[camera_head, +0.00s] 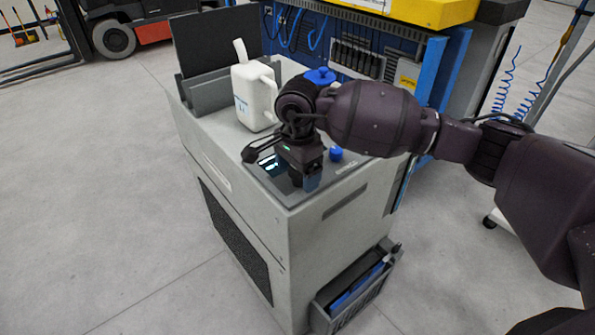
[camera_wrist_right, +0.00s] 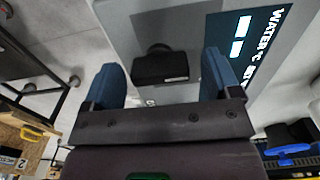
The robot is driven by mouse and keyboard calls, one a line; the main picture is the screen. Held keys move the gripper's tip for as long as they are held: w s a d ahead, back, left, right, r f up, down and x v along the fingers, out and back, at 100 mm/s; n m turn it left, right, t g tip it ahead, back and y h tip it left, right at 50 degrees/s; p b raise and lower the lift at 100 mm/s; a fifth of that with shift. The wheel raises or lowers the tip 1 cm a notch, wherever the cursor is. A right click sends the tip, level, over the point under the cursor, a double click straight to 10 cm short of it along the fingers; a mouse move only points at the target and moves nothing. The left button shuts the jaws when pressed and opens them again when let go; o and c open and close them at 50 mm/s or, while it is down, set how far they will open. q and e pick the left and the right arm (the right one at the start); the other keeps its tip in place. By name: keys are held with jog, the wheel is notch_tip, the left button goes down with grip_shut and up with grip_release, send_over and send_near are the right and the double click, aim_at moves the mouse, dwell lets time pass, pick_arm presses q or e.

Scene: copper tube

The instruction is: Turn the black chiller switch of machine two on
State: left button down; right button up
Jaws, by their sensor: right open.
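The black switch (camera_wrist_right: 160,66) shows in the right wrist view as a dark block on the grey panel, between and beyond my fingertips. My right gripper (camera_wrist_right: 165,82) is open, with a blue-padded finger on each side of the switch; I cannot tell whether either finger touches it. In the head view my right gripper (camera_head: 305,178) points down over the front of the grey machine top (camera_head: 205,120) and hides the switch. The dark display panel (camera_wrist_right: 247,45) with white bars and "WATER" lettering lies right of the switch. My left gripper is not in view.
A white jug (camera_head: 254,97) stands on the machine behind my gripper. A blue knob (camera_head: 336,153) sits just right of the gripper. A grey bin (camera_head: 350,292) hangs low on the machine's side. A blue workbench (camera_head: 360,45) stands behind. The floor at left is clear.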

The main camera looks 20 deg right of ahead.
jog(key=shift+f, duration=0.2)
jog(key=c, duration=0.9)
